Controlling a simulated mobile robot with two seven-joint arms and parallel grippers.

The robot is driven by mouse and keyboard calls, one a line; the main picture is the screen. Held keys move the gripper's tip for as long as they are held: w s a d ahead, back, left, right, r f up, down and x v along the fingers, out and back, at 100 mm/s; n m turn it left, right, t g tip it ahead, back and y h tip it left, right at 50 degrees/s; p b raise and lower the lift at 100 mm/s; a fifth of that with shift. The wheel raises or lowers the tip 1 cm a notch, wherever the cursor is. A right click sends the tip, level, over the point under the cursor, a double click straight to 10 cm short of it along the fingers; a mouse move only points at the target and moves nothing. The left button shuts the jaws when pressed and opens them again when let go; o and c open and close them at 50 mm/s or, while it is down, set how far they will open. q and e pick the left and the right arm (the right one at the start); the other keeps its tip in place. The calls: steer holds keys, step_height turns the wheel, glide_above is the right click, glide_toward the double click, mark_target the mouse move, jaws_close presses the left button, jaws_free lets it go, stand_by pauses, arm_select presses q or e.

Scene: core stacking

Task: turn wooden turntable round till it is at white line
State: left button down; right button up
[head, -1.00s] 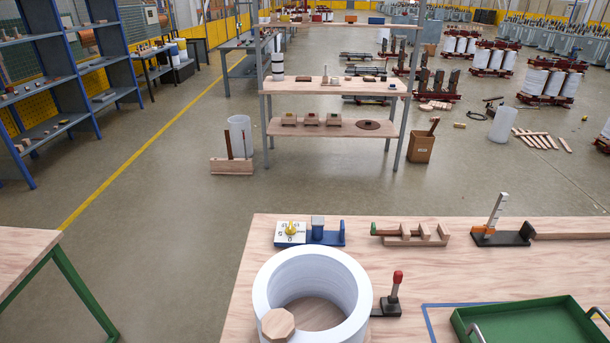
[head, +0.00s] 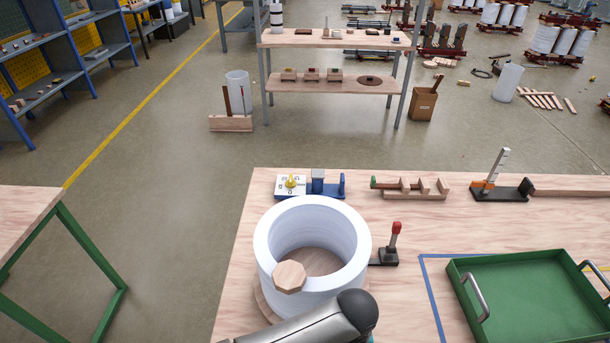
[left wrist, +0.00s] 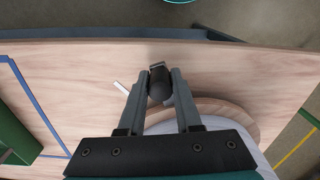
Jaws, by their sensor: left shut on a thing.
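The wooden turntable (head: 262,305) lies on the workbench under a thick white ring (head: 264,262); its rim also shows in the left wrist view (left wrist: 236,115). An octagonal wooden piece (head: 289,277) sits at the ring's near left rim. In the left wrist view, my left gripper (left wrist: 160,86) is shut on a dark knob (left wrist: 158,88) beside the turntable's rim. A short white line (left wrist: 122,88) lies on the bench just left of the fingers. The gripper's fingers do not show in the head view. My right gripper is not in view.
A red-topped lever on a black base (head: 391,250) stands right of the ring. A green tray (head: 530,295) lies farther right. A blue fixture (head: 320,186), a wooden rack (head: 415,187) and a black-based gauge (head: 490,185) line the far bench edge.

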arm_select(q)
steer(key=shift+d, duration=0.15)
steer(key=shift+w+d+b, duration=0.3)
steer(key=shift+d+b, duration=0.05)
steer(key=shift+d, duration=0.25)
steer(key=shift+w+d+b, duration=0.25)
steer(key=shift+d+b, duration=0.1)
steer(key=shift+d, duration=0.2)
steer(key=shift+w+d+b, duration=0.35)
steer(key=shift+d, duration=0.3)
